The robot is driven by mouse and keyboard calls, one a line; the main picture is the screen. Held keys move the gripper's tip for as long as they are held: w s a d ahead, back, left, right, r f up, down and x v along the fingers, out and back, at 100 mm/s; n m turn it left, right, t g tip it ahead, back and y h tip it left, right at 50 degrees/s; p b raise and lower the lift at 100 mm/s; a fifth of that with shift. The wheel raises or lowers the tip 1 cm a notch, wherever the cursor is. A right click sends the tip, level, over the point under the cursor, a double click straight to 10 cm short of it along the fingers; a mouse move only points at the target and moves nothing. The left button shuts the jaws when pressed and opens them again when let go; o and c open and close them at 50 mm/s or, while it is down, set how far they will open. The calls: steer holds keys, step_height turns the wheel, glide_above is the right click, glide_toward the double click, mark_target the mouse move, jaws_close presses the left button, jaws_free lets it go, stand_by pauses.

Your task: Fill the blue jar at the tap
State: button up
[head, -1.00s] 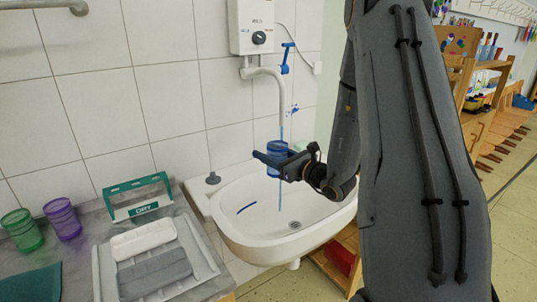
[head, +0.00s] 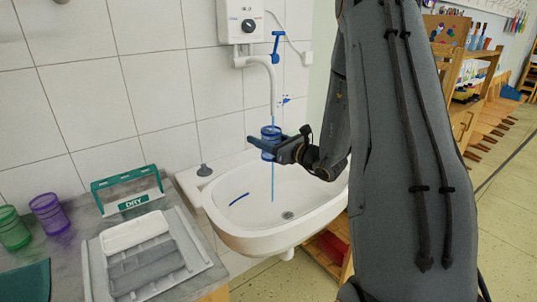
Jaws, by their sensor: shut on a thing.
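The blue jar (head: 267,132) is held upright below the tap spout (head: 272,92), over the sink (head: 222,225). My gripper (head: 266,146) is shut on the jar, coming from the right; its fingers cover part of the jar. The tap's blue lever (head: 277,42) is above the spout. A thin blue stream (head: 273,121) runs from the spout to the jar's top. A blue streak (head: 272,182) also shows below the jar, down towards the basin. The water level inside the jar cannot be seen.
The counter at left holds a green DRY rack (head: 127,193), a grey-and-white tray (head: 205,254), a purple cup (head: 48,213) and a green cup (head: 13,229). A white heater (head: 240,20) hangs above the sink. Wooden shelves (head: 450,80) stand at right.

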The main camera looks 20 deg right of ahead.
steer(key=shift+w+d+b, duration=0.3)
steer(key=shift+w+d, duration=0.25)
steer(key=shift+w, duration=0.2)
steer(key=shift+w+d+b, duration=0.25)
steer(key=shift+w+d, duration=0.25)
steer(key=shift+w, duration=0.2)
stand_by(6.5)
